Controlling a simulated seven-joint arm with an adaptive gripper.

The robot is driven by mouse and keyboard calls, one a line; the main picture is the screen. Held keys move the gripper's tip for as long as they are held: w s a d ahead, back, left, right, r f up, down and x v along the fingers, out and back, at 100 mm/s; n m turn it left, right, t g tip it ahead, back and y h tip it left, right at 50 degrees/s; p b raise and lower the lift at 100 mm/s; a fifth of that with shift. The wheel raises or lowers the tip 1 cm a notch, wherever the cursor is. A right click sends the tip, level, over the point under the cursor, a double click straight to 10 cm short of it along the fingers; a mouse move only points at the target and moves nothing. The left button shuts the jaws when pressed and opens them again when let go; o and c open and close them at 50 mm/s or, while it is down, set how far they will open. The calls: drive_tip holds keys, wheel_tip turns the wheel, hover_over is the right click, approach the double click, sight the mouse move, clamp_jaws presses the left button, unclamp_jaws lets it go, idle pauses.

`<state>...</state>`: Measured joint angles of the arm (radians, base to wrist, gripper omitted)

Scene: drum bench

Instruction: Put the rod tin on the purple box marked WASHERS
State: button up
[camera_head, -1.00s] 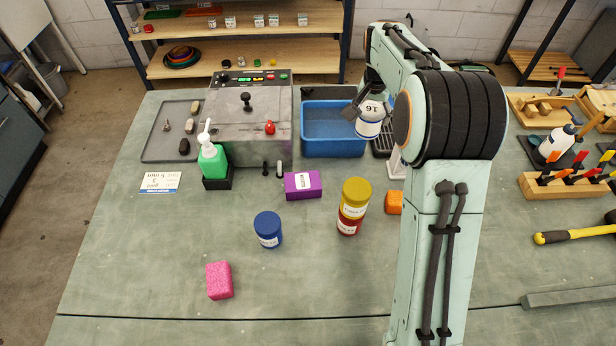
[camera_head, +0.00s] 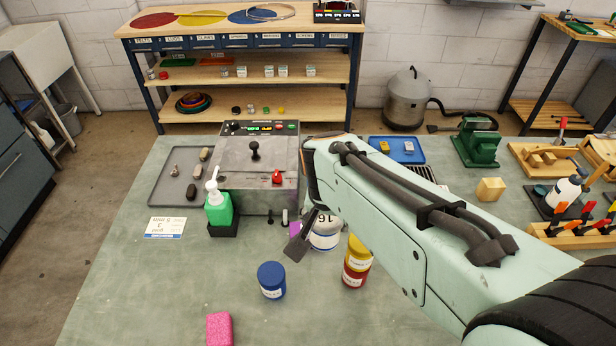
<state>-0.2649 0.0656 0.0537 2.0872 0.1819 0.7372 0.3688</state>
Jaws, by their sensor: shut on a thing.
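The rod tin (camera_head: 326,241), which I take to be the white tin labelled 16, is held in my gripper (camera_head: 312,236). One dark finger shows at its left side; the other is hidden. The purple box (camera_head: 295,229) is mostly hidden behind the tin and gripper; only a small purple patch shows left of the tin, and its marking cannot be read. The tin is at or over the right part of the box. Whether they touch cannot be told.
A yellow tin on a red tin (camera_head: 354,275) stands close to the right, under my arm. A blue tin (camera_head: 271,280) and pink block (camera_head: 219,328) are in front. A green bottle (camera_head: 218,207) and grey control machine (camera_head: 255,175) stand left and behind. My arm hides the right middle bench.

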sight(325, 235)
drive_tip(key=x, duration=0.2)
drive_tip(key=s+x, duration=0.1)
drive_tip(key=x, duration=0.1)
drive_tip(key=shift+w+f, duration=0.1)
drive_tip(key=shift+f, duration=0.2)
drive_tip(key=w+a+f, duration=0.1)
drive_tip(key=w+f, duration=0.2)
drive_tip(key=w, duration=0.1)
drive_tip(key=w+a+f, duration=0.1)
drive_tip(key=w+f, duration=0.2)
drive_tip(key=w, duration=0.2)
drive_tip(key=w+a+f, duration=0.1)
drive_tip(key=w+f, duration=0.3)
drive_tip(key=shift+w, duration=0.2)
drive_tip(key=shift+s+x, duration=0.15)
drive_tip(key=shift+x, duration=0.7)
drive_tip(key=shift+s+x, duration=0.15)
drive_tip(key=shift+x, duration=0.65)
drive_tip(key=shift+a+f, duration=0.1)
drive_tip(key=shift+f, duration=0.1)
drive_tip(key=o, duration=1.2)
